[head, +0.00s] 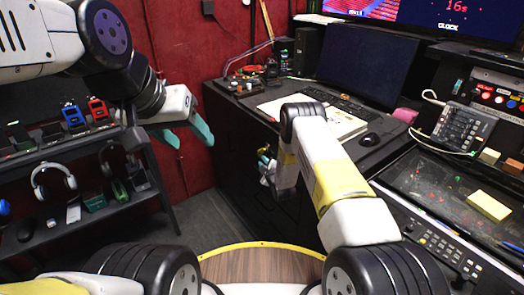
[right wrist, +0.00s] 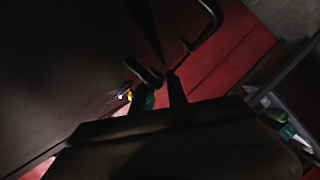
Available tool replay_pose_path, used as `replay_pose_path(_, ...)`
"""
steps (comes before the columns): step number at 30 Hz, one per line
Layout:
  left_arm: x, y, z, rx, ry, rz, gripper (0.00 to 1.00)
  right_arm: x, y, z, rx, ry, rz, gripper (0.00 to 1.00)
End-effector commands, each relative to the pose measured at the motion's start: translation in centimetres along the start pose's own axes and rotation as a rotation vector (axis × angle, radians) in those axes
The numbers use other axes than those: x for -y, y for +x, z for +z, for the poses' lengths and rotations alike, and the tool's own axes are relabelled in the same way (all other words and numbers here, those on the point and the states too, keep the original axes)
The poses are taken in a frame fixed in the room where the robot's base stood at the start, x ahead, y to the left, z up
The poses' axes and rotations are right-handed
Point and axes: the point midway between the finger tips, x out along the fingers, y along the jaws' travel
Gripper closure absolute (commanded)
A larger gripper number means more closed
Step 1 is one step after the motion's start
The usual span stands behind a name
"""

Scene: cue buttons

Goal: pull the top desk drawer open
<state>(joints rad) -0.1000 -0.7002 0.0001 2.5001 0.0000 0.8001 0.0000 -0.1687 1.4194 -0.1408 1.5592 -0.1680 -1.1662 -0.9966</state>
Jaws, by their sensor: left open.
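The black desk (head: 228,130) stands in the middle of the head view, its dark front facing left. The seams of its top drawer are too dark to make out, and I see no drawer standing out. My right gripper (head: 266,164) is beside this front, below the desktop edge, partly hidden by its own wrist. In the right wrist view its fingers (right wrist: 160,88) are dark, close to a dark bracket-shaped handle (right wrist: 208,28); whether they touch or hold anything is unclear. My left gripper (head: 190,130) is open and empty, its teal fingers in the air left of the desk.
A shelf rack (head: 85,150) with headphones and small devices stands at the left. A keyboard, monitor (head: 367,65) and book (head: 340,121) are on the desktop. A mixer panel (head: 440,240) is at the right. Grey floor (head: 205,215) is clear between rack and desk.

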Motion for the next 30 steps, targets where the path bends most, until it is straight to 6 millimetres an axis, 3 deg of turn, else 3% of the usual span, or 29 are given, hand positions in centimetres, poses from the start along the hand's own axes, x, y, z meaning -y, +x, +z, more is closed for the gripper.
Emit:
replay_pose_path(6, 0.0, 0.0, 0.0, 0.000, 0.000, 0.000, 0.43, 0.0, 1.6, 0.0, 0.001, 0.001, -0.001, 0.81)
replay_pose_path(14, 0.0, 0.0, 0.0, 0.000, 0.000, 0.000, 0.43, 0.0, 1.8, 0.0, 0.001, 0.001, -0.001, 0.81)
replay_pose_path(17, 0.0, 0.0, 0.0, 0.000, 0.000, 0.000, 0.43, 0.0, 1.7, 0.0, 0.001, 0.001, 0.000, 1.00)
replay_pose_path(30, 0.0, 0.0, 0.0, 0.000, 0.000, 0.000, 0.43, 0.0, 1.7, 0.0, 0.001, 0.000, 0.000, 1.00)
